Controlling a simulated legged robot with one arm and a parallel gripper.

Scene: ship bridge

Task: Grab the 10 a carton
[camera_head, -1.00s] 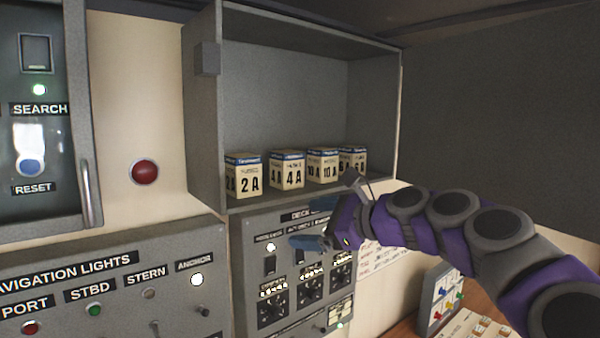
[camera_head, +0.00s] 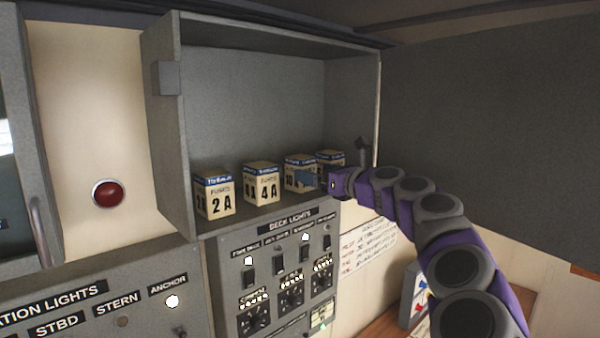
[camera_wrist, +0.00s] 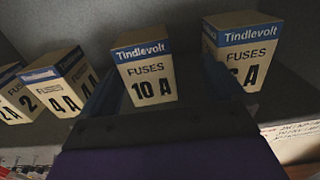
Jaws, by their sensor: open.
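The 10 A carton (camera_head: 296,164) is a cream box with a blue top band, standing upright on the cabinet shelf; my gripper partly hides it in the head view. In the wrist view the 10 A carton (camera_wrist: 143,69) faces me with its label readable. My gripper (camera_head: 306,181) is open in front of it. In the wrist view my gripper's blue fingers (camera_wrist: 155,88) lie one on each side of the carton. Contact cannot be told.
To the left stand the 4 A carton (camera_head: 262,184) and the 2 A carton (camera_head: 215,195). Close on the right is the 6 A carton (camera_wrist: 243,55), near the right finger. The cabinet (camera_head: 255,100) has walls at both sides; its space above the cartons is empty.

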